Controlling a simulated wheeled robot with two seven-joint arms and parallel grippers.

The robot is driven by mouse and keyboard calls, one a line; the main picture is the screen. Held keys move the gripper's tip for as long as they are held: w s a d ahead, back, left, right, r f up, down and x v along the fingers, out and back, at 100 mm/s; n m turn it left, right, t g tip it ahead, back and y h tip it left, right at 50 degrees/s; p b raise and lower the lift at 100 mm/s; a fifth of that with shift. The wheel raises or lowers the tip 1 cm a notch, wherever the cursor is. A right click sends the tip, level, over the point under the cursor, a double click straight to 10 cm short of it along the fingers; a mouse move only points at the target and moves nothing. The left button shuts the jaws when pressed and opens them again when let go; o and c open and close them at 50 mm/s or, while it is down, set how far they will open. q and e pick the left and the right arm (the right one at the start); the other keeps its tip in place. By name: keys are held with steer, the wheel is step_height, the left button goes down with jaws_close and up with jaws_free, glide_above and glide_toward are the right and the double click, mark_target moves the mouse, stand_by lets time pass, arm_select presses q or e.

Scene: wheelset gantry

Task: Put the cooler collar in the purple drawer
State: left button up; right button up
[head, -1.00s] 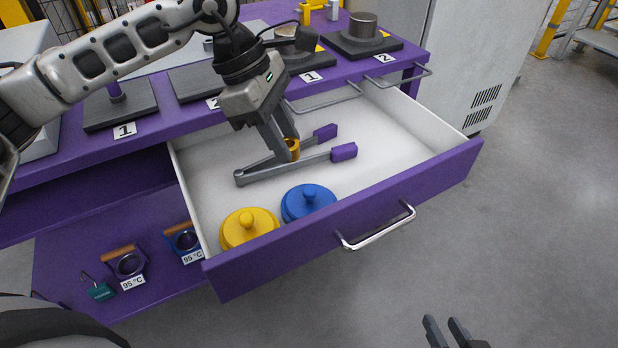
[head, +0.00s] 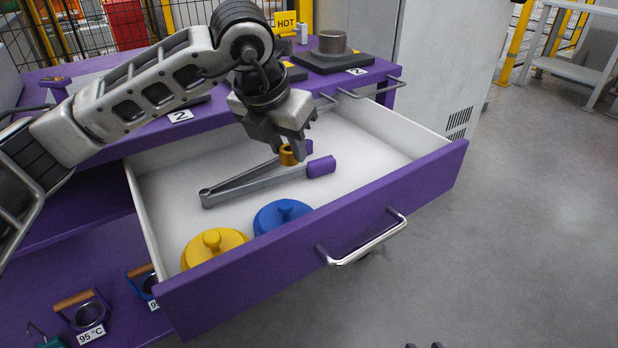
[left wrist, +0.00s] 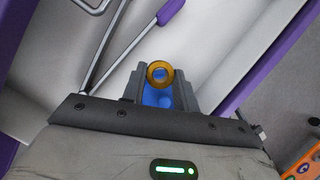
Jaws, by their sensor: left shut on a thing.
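A small brass-coloured collar (head: 288,155) is gripped between the fingertips of my left gripper (head: 290,150). In the left wrist view the collar (left wrist: 160,73) sits between the two fingers (left wrist: 159,80), with blue showing through its hole. The purple drawer (head: 330,235) is pulled open and has a white interior. The left gripper points down over the drawer's inside, with the collar by the tongs; I cannot tell whether they touch. The tips of my right gripper (head: 424,346) barely show at the bottom edge, apart, with nothing seen between them.
Inside the drawer lie grey tongs (head: 250,184) with purple tips, a yellow lid (head: 213,246) and a blue lid (head: 282,216). White floor is free at the drawer's right and left. A HOT sign (head: 286,21) and a metal cylinder (head: 332,42) on a plate stand on the bench.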

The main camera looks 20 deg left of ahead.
arm_select(q)
steer(key=b, duration=0.1)
glide_toward(316, 186)
steer(key=shift+w+d+f, duration=0.15)
steer(key=shift+w+f, duration=0.7)
steer(key=shift+f, duration=0.1)
steer(key=x, duration=0.1)
steer(key=b+x, duration=0.1)
steer(key=x, duration=0.1)
steer(key=shift+s+f+b, duration=0.3)
steer(key=shift+f, duration=0.05)
arm_select(e)
steer(key=shift+a+r+t+y, duration=0.25)
steer(key=shift+r+t, duration=0.1)
steer(key=shift+r, duration=0.1)
steer(key=shift+a+r+t+y, duration=0.15)
steer(key=shift+r+t+y, duration=0.1)
steer(key=shift+r+t, duration=0.15)
arm_select(q)
steer(key=shift+f, duration=0.15)
steer(key=o, duration=0.7)
